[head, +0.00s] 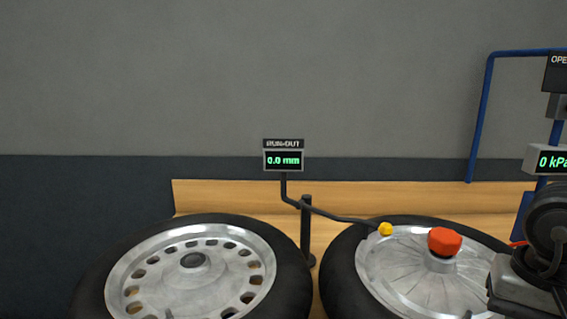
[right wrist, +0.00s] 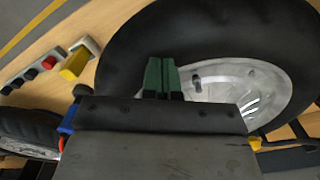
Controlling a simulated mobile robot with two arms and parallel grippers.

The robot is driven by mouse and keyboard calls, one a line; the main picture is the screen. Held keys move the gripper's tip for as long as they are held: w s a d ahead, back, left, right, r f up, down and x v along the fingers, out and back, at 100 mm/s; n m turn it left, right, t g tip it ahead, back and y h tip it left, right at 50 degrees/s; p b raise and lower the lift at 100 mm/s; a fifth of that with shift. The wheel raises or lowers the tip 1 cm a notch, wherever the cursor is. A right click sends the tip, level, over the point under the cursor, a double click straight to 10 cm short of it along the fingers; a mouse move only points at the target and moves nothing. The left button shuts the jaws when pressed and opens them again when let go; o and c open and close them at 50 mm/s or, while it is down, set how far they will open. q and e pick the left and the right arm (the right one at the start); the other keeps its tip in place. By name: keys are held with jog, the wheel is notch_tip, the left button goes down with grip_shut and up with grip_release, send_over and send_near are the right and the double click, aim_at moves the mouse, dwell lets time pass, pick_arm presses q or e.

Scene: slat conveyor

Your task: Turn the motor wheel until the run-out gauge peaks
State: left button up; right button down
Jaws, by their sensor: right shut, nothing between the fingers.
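The run-out gauge (head: 283,160) reads 0.0 mm in the head view. Its dark arm ends in a yellow tip (head: 385,229) at the far rim of the right-hand wheel, which has a ribbed metal disc (head: 405,270) and a red knob (head: 444,241) at its centre. A wheel with a black tyre and metal disc (right wrist: 225,88) fills the upper right wrist view. My right gripper (right wrist: 163,66) is shut and empty, its green fingers together over this wheel near the disc edge. Contact cannot be told. My left gripper is not in view.
A second wheel with a ring of holes (head: 172,270) lies at left in the head view. A dark post (head: 307,232) stands between the wheels. A 0 kPa display (head: 551,161) and blue pipe frame (head: 486,95) are at right. Buttons (right wrist: 33,74) show in the wrist view.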

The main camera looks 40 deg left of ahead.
jog(key=shift+s+a, duration=0.85)
jog(key=shift+a, duration=0.05)
jog(key=shift+s+a, duration=0.4)
jog(key=shift+a, duration=0.6)
jog(key=shift+s+a, duration=0.4)
jog(key=shift+a, duration=0.65)
jog(key=shift+s+a, duration=0.4)
jog(key=shift+a, duration=0.6)
jog(key=shift+r, duration=0.15)
jog(key=shift+r+p, duration=0.65)
jog(key=shift+r, duration=0.8)
jog(key=shift+d+f, duration=0.1)
